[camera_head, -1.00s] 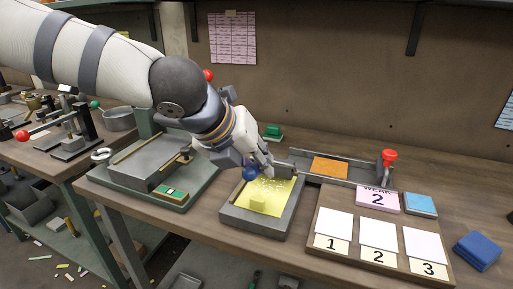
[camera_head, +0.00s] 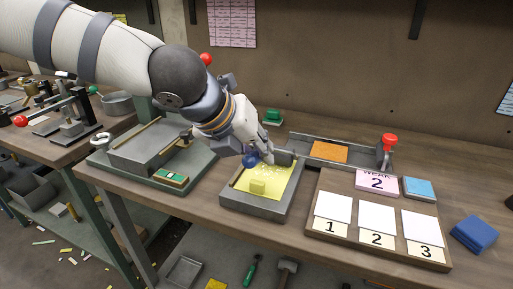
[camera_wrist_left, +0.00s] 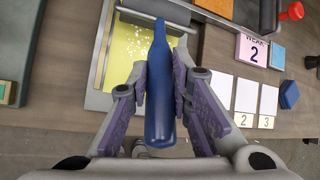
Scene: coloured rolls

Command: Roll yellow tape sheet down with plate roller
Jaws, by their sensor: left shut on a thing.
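The yellow sheet (camera_head: 278,186) lies on a grey plate (camera_head: 258,208) on the bench, with pale specks over its far part. My left gripper (camera_head: 254,157) is over the far end of the sheet. In the left wrist view its fingers (camera_wrist_left: 160,105) are closed on the blue handle (camera_wrist_left: 158,95) of the roller. The grey roller (camera_wrist_left: 172,12) lies across the sheet (camera_wrist_left: 122,55) at the top of that view; whether it touches is unclear. My right gripper is in neither view.
A board with numbered white cards (camera_head: 331,208) stands right of the plate. Behind is a tray with an orange sheet (camera_head: 329,151) and a red knob (camera_head: 389,139). A grey block on a green base (camera_head: 142,190) stands left. Blue pads (camera_head: 474,234) lie far right.

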